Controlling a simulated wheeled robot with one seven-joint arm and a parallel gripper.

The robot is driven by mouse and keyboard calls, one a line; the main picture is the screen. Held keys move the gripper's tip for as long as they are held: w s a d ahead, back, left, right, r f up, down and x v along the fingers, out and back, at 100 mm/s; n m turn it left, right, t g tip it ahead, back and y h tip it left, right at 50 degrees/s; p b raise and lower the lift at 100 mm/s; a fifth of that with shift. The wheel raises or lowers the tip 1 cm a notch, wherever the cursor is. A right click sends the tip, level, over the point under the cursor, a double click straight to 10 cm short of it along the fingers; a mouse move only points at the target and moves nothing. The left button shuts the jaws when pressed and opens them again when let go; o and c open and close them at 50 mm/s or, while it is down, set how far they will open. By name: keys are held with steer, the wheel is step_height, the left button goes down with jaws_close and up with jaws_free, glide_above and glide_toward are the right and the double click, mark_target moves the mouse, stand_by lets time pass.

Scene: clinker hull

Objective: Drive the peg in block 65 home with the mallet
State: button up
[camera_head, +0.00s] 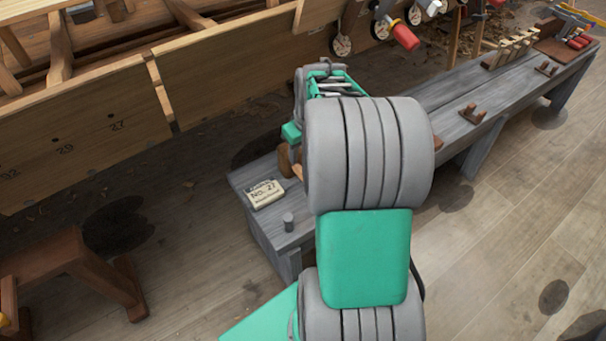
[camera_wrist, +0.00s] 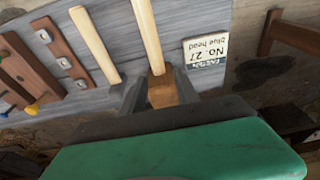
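My gripper (camera_wrist: 157,88) is low over the grey bench, its two dark fingers apart on either side of a brown wooden block (camera_wrist: 163,94). A pale wooden handle (camera_wrist: 148,35) runs up to this block, and together they look like a mallet. Whether the fingers press on it or only flank it cannot be told. A second pale handle (camera_wrist: 95,45) lies to the left. In the head view my arm hides most of the gripper; a brown wooden piece (camera_head: 285,160) shows beside it. I see no block marked 65 and cannot make out its peg.
A card reading "No. 27 blue head" (camera_wrist: 206,50) lies on the bench (camera_head: 420,140); the head view shows it too (camera_head: 264,193). A grey cylinder (camera_head: 288,222) stands near the bench end. Wooden racks (camera_wrist: 60,52) are at left. The plank hull (camera_head: 90,125) is behind.

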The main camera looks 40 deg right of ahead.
mark_target(300, 168)
steer(key=shift+d+f, duration=0.35)
steer(key=shift+f, duration=0.2)
steer(key=f+b, duration=0.2)
steer(key=w+f+b, duration=0.1)
steer(key=f, duration=0.2)
steer(key=f+b, duration=0.2)
steer(key=f, duration=0.1)
steer(key=shift+w+f+b, duration=0.2)
steer(key=shift+w+b, duration=0.15)
steer(key=shift+w, duration=0.05)
jaws_close()
stand_by(0.9)
steer(key=shift+r, duration=0.2)
steer(key=shift+r+p, duration=0.5)
steer(key=shift+p, duration=0.15)
